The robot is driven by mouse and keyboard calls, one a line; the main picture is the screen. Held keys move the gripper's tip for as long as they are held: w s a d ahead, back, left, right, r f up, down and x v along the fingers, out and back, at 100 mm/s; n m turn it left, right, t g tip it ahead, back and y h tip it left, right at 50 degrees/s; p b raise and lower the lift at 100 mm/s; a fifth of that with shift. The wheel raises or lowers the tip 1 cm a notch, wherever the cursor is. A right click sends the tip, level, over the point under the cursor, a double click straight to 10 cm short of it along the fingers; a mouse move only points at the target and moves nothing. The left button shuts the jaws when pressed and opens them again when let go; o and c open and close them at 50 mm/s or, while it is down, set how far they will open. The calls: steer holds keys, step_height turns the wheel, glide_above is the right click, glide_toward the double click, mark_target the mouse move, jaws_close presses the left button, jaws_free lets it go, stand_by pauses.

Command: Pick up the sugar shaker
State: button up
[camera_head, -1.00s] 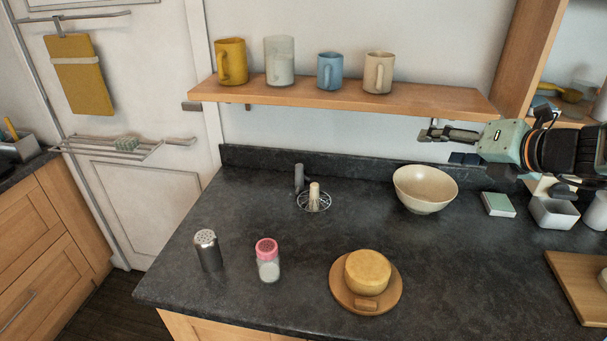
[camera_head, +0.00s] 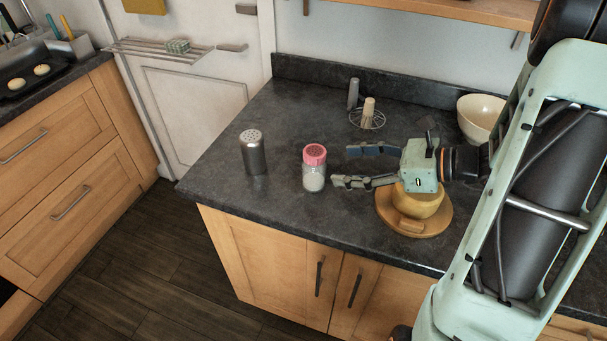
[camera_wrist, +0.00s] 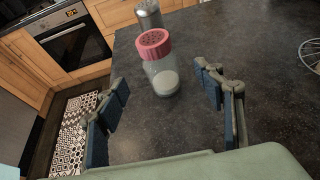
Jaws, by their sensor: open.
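The sugar shaker is likely the clear one with a pink perforated lid and white contents (camera_head: 314,168). It stands upright on the dark counter. In the wrist view the pink-lidded shaker (camera_wrist: 159,64) is just beyond the fingertips, roughly centred between them. A metal shaker with a perforated top (camera_head: 253,152) stands to its left; it also shows behind the pink-lidded one in the wrist view (camera_wrist: 148,14). My gripper (camera_head: 341,166) is open and empty, just right of the pink-lidded shaker, with its fingers pointing at it. The wrist view also shows my gripper (camera_wrist: 160,83) with its fingers spread apart.
A round wooden board (camera_head: 440,222) with a cheese-like round (camera_head: 418,204) lies under my gripper's body. A pale bowl (camera_head: 480,115) and a whisk-like tool (camera_head: 368,112) are behind. The counter's front edge (camera_head: 300,233) is close. Counter left of the metal shaker is clear.

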mark_target(326, 166)
steer(key=x, duration=0.4)
steer(key=shift+a+f, duration=0.1)
steer(key=shift+f, duration=0.05)
steer(key=x, duration=0.5)
steer(key=shift+f, duration=0.3)
steer(key=c, duration=1.3)
